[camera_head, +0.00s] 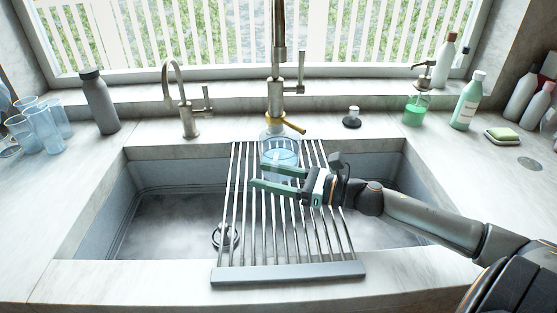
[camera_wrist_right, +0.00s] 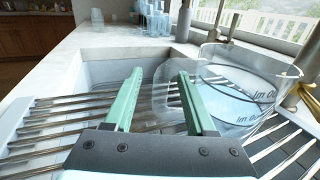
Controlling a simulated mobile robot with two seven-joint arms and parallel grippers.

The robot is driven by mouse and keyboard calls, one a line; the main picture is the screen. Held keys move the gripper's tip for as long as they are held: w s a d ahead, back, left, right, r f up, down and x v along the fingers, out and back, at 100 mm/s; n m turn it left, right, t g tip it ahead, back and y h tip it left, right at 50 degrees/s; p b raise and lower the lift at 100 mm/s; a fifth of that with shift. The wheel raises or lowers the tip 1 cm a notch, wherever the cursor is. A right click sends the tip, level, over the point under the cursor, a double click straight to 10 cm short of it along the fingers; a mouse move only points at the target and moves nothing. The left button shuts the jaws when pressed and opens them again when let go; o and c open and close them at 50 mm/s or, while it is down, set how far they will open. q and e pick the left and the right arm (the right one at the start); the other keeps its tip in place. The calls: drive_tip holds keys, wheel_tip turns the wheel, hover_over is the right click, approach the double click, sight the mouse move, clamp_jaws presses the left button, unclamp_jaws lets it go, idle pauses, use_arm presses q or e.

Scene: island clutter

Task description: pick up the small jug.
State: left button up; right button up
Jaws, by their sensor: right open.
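The small jug (camera_head: 281,153) is clear, with a pale blue patch on its side, and stands upright on the metal rack over the sink, below the faucet. My right gripper (camera_head: 259,176) is open, its two green fingers pointing left, just on the near side of the jug. In the right wrist view the jug (camera_wrist_right: 245,88) is right of the open fingers (camera_wrist_right: 160,74), and its clear handle shows between and behind them. I cannot tell whether a finger touches it. My left gripper is not in view.
The roll-up rack (camera_head: 288,273) spans the sink (camera_head: 165,215). A tall faucet (camera_head: 276,95) and a yellow item (camera_head: 290,125) are close behind the jug. A smaller tap (camera_head: 185,105) and grey bottle (camera_head: 99,102) stand left. Several glasses, soap bottles and a soap dish line the counter.

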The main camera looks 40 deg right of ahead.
drive_tip(key=shift+x, duration=1)
drive_tip(key=shift+c, duration=0.2)
clamp_jaws()
idle(0.6)
